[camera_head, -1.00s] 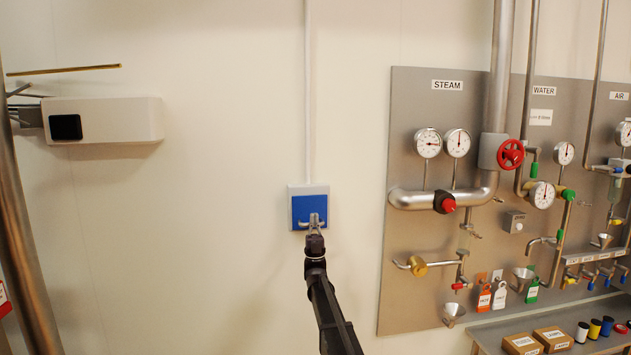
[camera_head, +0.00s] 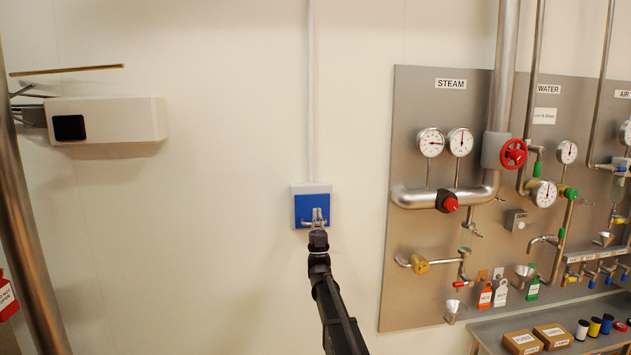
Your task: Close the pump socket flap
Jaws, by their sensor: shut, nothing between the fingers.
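The pump socket is a small grey box (camera_head: 298,189) on the white wall, at the lower end of a vertical conduit. Its blue flap (camera_head: 304,203) lies flat over the front of the box, as far as this view shows. My gripper (camera_head: 317,213) is shut and empty. Its fingertips are in front of the flap's lower right part, by a small light handle bar (camera_head: 306,223). Whether the fingers touch the flap cannot be told. The gripper hides part of the flap's lower edge.
A grey panel (camera_head: 400,290) with pipes, gauges and valves stands to the right. Below it a shelf (camera_head: 490,330) bears boxes and spools. A white wall unit (camera_head: 125,120) and a metal pipe (camera_head: 28,230) are at left. The wall around the socket is bare.

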